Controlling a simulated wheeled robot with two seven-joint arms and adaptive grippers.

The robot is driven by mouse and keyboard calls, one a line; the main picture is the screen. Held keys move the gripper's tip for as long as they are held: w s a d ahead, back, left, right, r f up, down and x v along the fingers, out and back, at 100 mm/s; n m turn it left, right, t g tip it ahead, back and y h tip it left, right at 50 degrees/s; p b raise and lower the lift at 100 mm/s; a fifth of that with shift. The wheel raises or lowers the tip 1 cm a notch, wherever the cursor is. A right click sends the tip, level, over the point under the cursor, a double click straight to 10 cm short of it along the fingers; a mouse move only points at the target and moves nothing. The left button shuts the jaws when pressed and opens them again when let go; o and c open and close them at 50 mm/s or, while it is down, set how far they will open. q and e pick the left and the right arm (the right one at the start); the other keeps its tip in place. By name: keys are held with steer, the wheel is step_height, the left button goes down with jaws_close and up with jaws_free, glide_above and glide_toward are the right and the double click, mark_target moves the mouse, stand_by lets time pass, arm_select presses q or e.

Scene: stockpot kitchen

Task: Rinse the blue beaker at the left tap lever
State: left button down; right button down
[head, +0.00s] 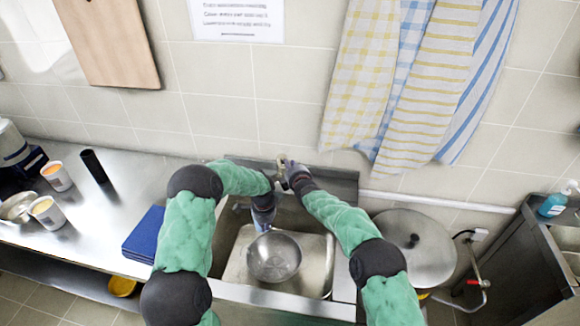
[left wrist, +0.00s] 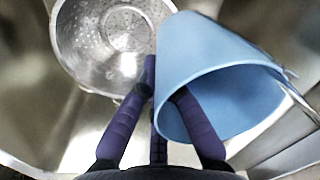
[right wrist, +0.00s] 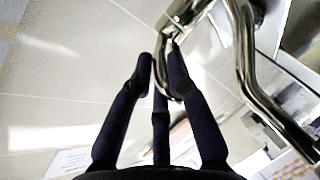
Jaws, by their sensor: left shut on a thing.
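The blue beaker (left wrist: 225,60) fills the upper right of the left wrist view, tilted, with its mouth toward the camera. My left gripper (left wrist: 160,85) is shut on its wall, with a finger reaching inside the mouth. In the head view my left gripper (head: 262,208) is over the back of the sink. My right gripper (head: 287,172) is at the tap behind the sink. In the right wrist view a chrome tap lever (right wrist: 178,82) is at the fingertips of my right gripper (right wrist: 160,60). I cannot tell whether the fingers grip it.
A metal colander (head: 274,257) sits in the sink (head: 318,262). A large lidded pot (head: 415,245) stands at right. A blue stack (head: 145,233) lies on the left counter (head: 125,190), with two cups farther left. Towels (head: 410,80) hang behind.

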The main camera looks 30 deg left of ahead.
steer(key=shift+s+f, duration=0.1)
steer(key=shift+f, duration=0.05)
steer(key=shift+s+f, duration=0.2)
steer(key=shift+f, duration=0.4)
steer(key=c, duration=1.3)
jaws_free()
steer(key=shift+d+f, duration=0.1)
steer(key=shift+r, duration=0.2)
steer(key=shift+v, duration=5.95)
